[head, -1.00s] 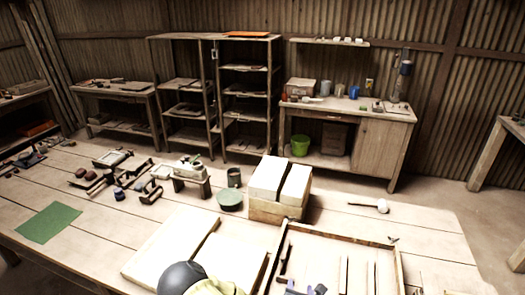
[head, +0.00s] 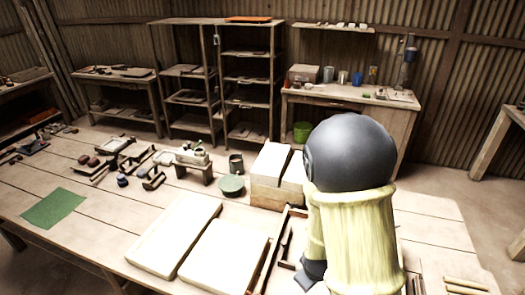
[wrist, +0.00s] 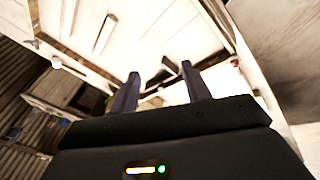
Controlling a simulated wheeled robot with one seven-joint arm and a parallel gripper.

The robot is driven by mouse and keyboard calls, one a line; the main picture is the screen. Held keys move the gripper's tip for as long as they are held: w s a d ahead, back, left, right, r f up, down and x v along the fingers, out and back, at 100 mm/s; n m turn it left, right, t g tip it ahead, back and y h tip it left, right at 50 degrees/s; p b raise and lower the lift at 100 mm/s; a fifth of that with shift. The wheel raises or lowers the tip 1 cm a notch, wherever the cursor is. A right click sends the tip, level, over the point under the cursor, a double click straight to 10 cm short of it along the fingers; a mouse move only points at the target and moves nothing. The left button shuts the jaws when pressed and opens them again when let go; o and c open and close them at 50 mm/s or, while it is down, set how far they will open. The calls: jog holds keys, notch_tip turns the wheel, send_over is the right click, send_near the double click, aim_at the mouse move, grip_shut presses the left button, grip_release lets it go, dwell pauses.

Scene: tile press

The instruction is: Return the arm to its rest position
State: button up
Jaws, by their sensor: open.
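My gripper (wrist: 161,72) is open in the wrist view. Its two dark fingers stand apart with nothing held between them. Behind the fingers the wrist view shows pale boards and a tray-like frame, tilted and partly overexposed. In the head view my arm, with a grey joint and a yellow sleeve, rises over the right part of the workbench (head: 90,235). The gripper's fingers cannot be made out there. The arm hides much of the wooden tray (head: 271,262) and part of the back desk.
Two pale slabs (head: 175,235) (head: 225,257) lie left of my arm. Thin sticks (head: 465,285) lie at right.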

jog(key=s+r+m, duration=0.3)
jog(key=r, duration=0.3)
jog(key=s+d+r+m+g+y, duration=0.1)
jog(key=s+r+m, duration=0.2)
jog(key=r+m, duration=0.1)
jog(key=shift+s+d+r+m+g, duration=0.25)
jog(key=shift+s+r+m+g, duration=0.05)
jog(key=shift+r, duration=0.55)
dwell(1.3)
